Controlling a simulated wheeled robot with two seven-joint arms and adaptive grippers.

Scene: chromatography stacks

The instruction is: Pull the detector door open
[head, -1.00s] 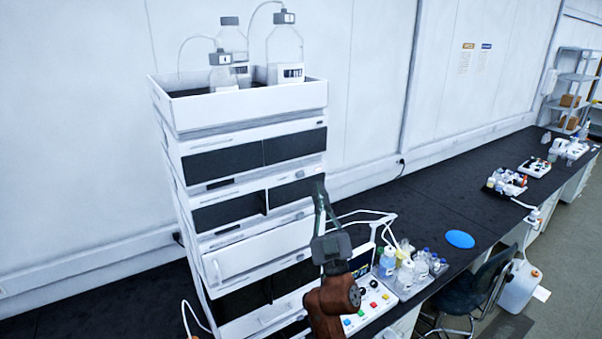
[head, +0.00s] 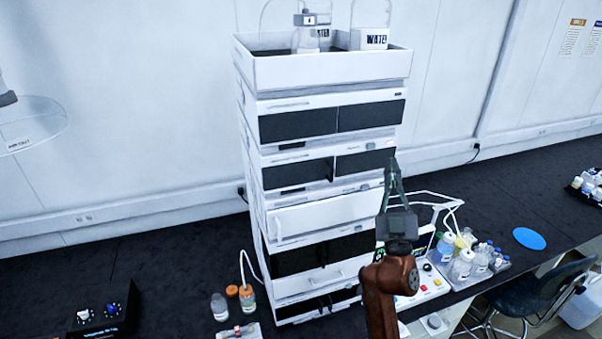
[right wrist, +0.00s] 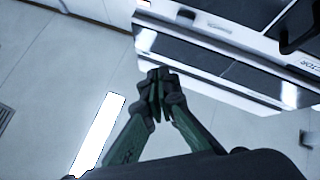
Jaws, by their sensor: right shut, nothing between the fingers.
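The white instrument stack (head: 335,72) stands on the dark bench. Its second module has dark panels (head: 366,162) and a black handle (head: 330,171) between them. A white door (head: 318,219) with an upright handle lies below. My right gripper (head: 392,165) is shut and empty, pointing up before the stack's right side. In the right wrist view its fingertips (right wrist: 160,84) meet, apart from the handle. A partial label ending in "CTOR" (right wrist: 309,63) shows there near a black handle (right wrist: 298,38). I cannot tell which head-view panel is the detector door. My left gripper is out of view.
Bottles with orange caps (head: 247,298) stand at the stack's lower left, and a dark control box (head: 104,318) is farther left. Bottles (head: 461,265) and a button panel (head: 433,282) are at right.

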